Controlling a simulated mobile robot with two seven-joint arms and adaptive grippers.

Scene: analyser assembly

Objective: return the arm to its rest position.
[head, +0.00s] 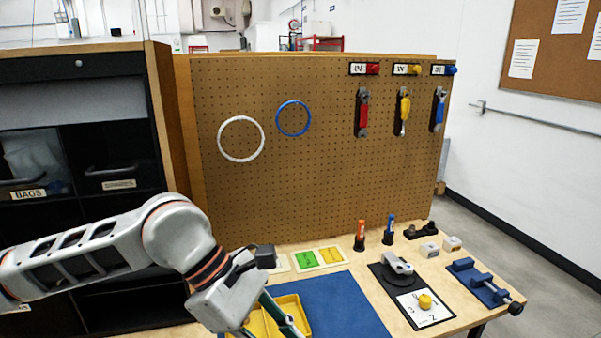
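My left arm comes in from the left and bends down over the front of the workbench. My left gripper (284,318) points down at the yellow tray (298,312) on the blue mat (340,300). Its fingers are partly hidden by my own wrist and the bottom edge of the picture. I cannot tell whether it is open or shut, or whether it touches the tray. My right arm and gripper are not in the head view.
A pegboard (300,190) with rings and hanging tools stands behind the bench. Orange (360,236) and blue (389,231) markers stand upright. A dial board (420,308) and a blue vise (480,285) are at the right. A black cabinet (80,130) is at the left.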

